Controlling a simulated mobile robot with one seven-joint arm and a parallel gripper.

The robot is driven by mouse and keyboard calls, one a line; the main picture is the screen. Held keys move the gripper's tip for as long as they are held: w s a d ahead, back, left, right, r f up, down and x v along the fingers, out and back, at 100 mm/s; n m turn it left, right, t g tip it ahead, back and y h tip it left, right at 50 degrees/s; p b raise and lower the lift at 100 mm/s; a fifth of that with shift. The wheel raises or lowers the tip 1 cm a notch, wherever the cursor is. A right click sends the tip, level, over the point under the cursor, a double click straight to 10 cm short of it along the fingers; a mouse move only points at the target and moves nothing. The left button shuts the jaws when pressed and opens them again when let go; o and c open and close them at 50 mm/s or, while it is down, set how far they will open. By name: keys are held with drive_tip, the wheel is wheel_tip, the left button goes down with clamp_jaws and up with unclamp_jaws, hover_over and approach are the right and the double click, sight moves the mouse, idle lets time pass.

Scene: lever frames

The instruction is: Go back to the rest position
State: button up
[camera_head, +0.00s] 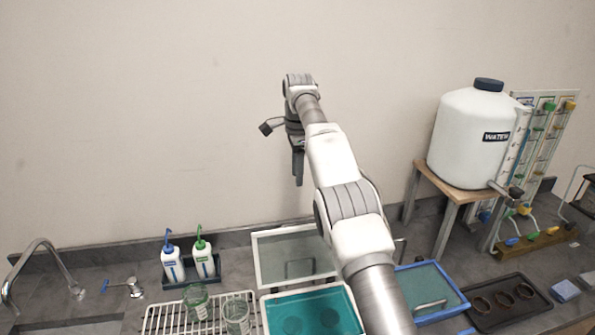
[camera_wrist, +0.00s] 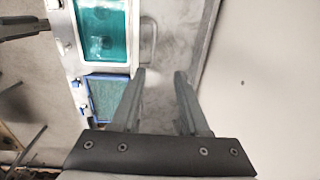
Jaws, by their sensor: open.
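My gripper (camera_head: 298,168) hangs from the end of my arm in the head view, pointing down in front of the wall, above the back of the counter. In the wrist view my gripper (camera_wrist: 160,78) shows two dark fingers apart with nothing between them. Below the fingers lie the grey counter and a pale panel with a handle (camera_wrist: 148,42). My arm hides part of the counter in the head view.
A teal-filled basin (camera_head: 310,300) and a glass lid (camera_head: 290,262) lie below my arm. A drying rack (camera_head: 165,322) with glassware and two wash bottles (camera_head: 173,262) stand left. A white water tank (camera_head: 465,140) stands on a wooden stand at right. The air left of my gripper is clear.

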drive_tip(key=shift+r, duration=0.1)
idle(0.3)
drive_tip(key=s+d+r+n+t+b, duration=0.1)
drive_tip(key=s+d+r+n, duration=0.1)
drive_tip(key=d+r, duration=0.25)
drive_tip(key=s+d+r+n+b, duration=0.1)
drive_tip(key=s+d+r, duration=0.2)
drive_tip(key=r, duration=0.2)
drive_tip(key=s+d+r+n+t+b, duration=0.1)
drive_tip(key=s+d+r+n, duration=0.15)
drive_tip(key=s, duration=0.35)
drive_tip(key=s+d+r+n+b, duration=0.1)
drive_tip(key=s+d+r, duration=0.15)
drive_tip(key=s, duration=0.35)
drive_tip(key=s+d+f+n+t+b, duration=0.1)
drive_tip(key=s+d+f+n, duration=0.1)
drive_tip(key=s+f, duration=0.3)
drive_tip(key=s+d+f+n+t+b, duration=0.1)
drive_tip(key=s+f, duration=0.4)
drive_tip(key=s, duration=0.7)
drive_tip(key=s+d+f+n+t+b, duration=0.1)
drive_tip(key=s+d+f+n, duration=0.1)
drive_tip(key=s+f+n, duration=0.3)
drive_tip(key=s, duration=0.4)
drive_tip(key=shift+d+f, duration=0.15)
drive_tip(key=shift+d, duration=0.25)
